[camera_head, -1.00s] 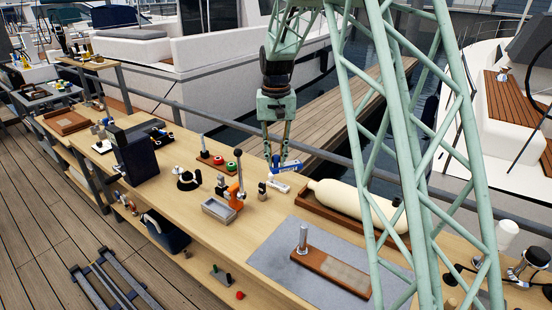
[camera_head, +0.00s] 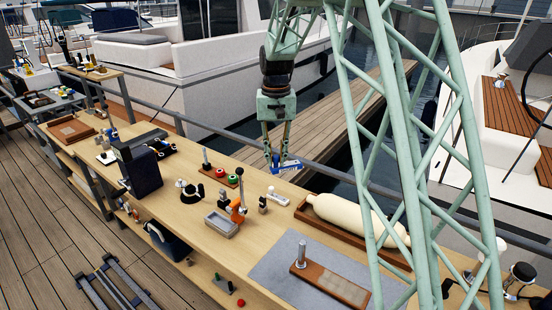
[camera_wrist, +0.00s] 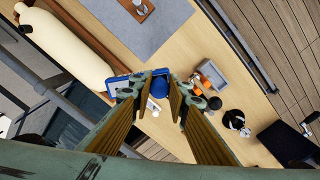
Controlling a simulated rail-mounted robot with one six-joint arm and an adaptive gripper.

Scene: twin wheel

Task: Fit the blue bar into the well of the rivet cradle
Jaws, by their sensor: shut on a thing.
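My gripper (camera_head: 276,158) is shut on the blue bar (camera_head: 288,166) and holds it above the far side of the bench. In the wrist view the bar (camera_wrist: 122,86) shows between the fingertips (camera_wrist: 158,88) and sticks out to the left; the fingers hide part of it. A small pale fitting (camera_head: 279,196) lies on the bench just in front of and below the bar, apart from it in the head view. It may be the rivet cradle, but I cannot tell for sure, and its well is too small to make out.
An orange-handled lever tool (camera_head: 238,210) and a grey tray (camera_head: 221,224) stand to the front left. A long cream cylinder (camera_head: 350,215) lies in a wooden tray to the right. A grey mat (camera_head: 275,262) is nearer. A rail (camera_head: 215,123) runs behind the bench.

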